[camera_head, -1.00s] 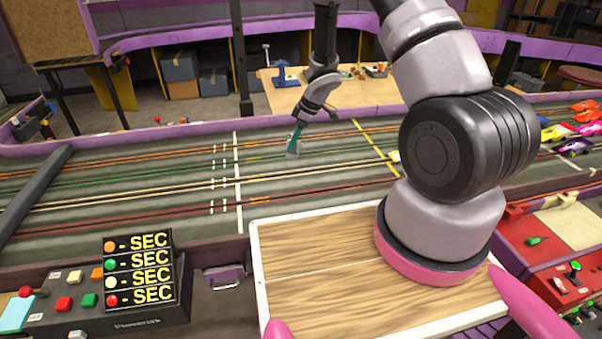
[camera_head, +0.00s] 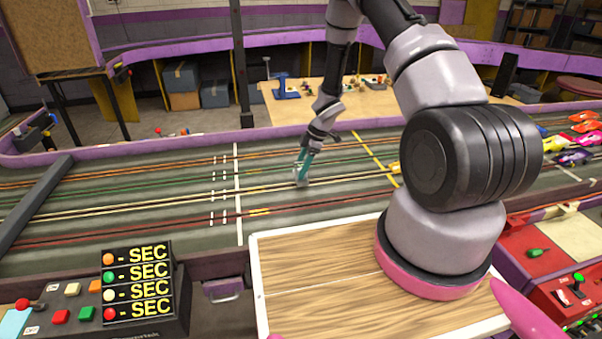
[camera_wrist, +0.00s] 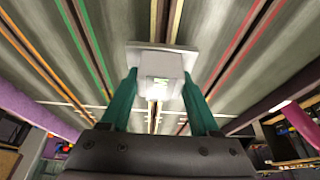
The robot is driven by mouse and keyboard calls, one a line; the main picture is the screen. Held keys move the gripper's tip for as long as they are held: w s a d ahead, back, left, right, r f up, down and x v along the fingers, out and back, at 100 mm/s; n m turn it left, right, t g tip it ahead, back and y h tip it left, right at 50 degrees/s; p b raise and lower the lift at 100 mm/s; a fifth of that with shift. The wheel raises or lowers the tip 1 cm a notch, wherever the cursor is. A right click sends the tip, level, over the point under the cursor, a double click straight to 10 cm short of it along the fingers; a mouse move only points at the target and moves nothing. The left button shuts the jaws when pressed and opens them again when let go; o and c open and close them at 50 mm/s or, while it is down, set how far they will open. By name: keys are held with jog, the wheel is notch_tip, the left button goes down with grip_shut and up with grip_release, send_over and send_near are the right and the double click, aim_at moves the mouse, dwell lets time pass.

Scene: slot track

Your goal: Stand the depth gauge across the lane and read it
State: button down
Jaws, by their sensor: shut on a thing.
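The depth gauge (camera_wrist: 160,70) is a pale grey block with a wider flat plate and a small lit greenish display. My gripper (camera_wrist: 160,92) has green fingers and is shut on its two sides in the wrist view. In the head view the gripper (camera_head: 303,168) hangs over the track with the gauge (camera_head: 301,180) small at its tip. The gauge is over the cream-coloured lane (camera_head: 350,183), which runs beneath it in the wrist view. Whether the gauge touches the track cannot be told. The display's figures are too small to read.
Orange, green, cream and red lanes cross the grey track. A white line (camera_head: 237,190) lies left of my gripper, a yellow line (camera_head: 370,150) right. Several toy cars (camera_head: 575,140) stand at far right. A timer box (camera_head: 140,290) and a wooden board (camera_head: 310,285) are in front.

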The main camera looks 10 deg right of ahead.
jog(key=shift+f, duration=1)
jog(key=shift+c, duration=0.6)
grip_release()
jog(key=shift+f, duration=0.1)
